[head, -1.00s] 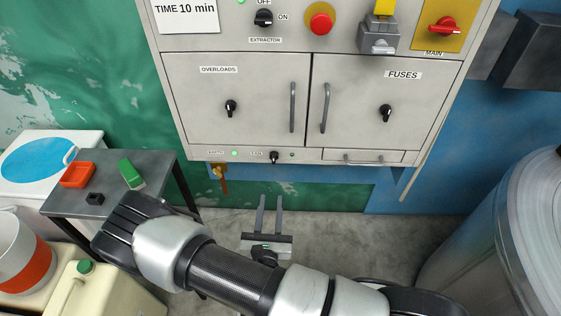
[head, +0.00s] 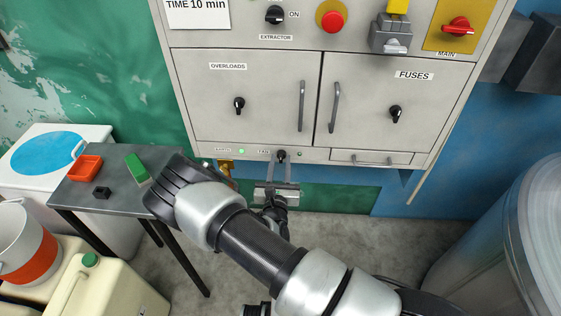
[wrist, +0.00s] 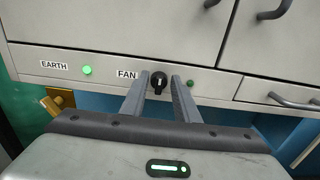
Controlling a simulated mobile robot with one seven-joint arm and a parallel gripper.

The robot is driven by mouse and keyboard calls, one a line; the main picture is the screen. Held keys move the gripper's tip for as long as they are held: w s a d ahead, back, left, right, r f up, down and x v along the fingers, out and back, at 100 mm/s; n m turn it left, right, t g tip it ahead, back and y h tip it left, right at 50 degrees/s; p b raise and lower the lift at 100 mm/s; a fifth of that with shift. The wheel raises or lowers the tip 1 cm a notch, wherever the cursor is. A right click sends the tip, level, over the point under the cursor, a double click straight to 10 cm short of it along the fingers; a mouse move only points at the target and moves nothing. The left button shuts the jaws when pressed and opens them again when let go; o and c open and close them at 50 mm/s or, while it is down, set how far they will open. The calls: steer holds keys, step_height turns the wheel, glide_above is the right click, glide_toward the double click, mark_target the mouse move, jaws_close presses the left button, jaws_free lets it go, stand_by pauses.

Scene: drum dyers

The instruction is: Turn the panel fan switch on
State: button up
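The fan switch (head: 281,155) is a small black rotary knob on the grey panel's lower strip. In the wrist view the knob (wrist: 159,80) sits right of the FAN label (wrist: 127,75), with a light mark that looks roughly upright. The small lamp right of it (wrist: 190,83) is dark green and looks unlit. My gripper (wrist: 160,86) is open, its two fingers to the left and right of the knob with a narrow gap showing on each side. In the head view my gripper (head: 280,164) is just below and in front of the strip; contact cannot be told.
The EARTH lamp (wrist: 87,70) glows green to the left. A brass-coloured padlock or latch (head: 226,168) hangs below the strip. A small drawer (head: 371,158) is at right, with cabinet doors above. A dark side table (head: 105,195) stands left, a metal drum (head: 530,230) right.

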steer(key=shift+w, duration=0.55)
steer(key=c, duration=0.7)
steer(key=shift+o, duration=0.2)
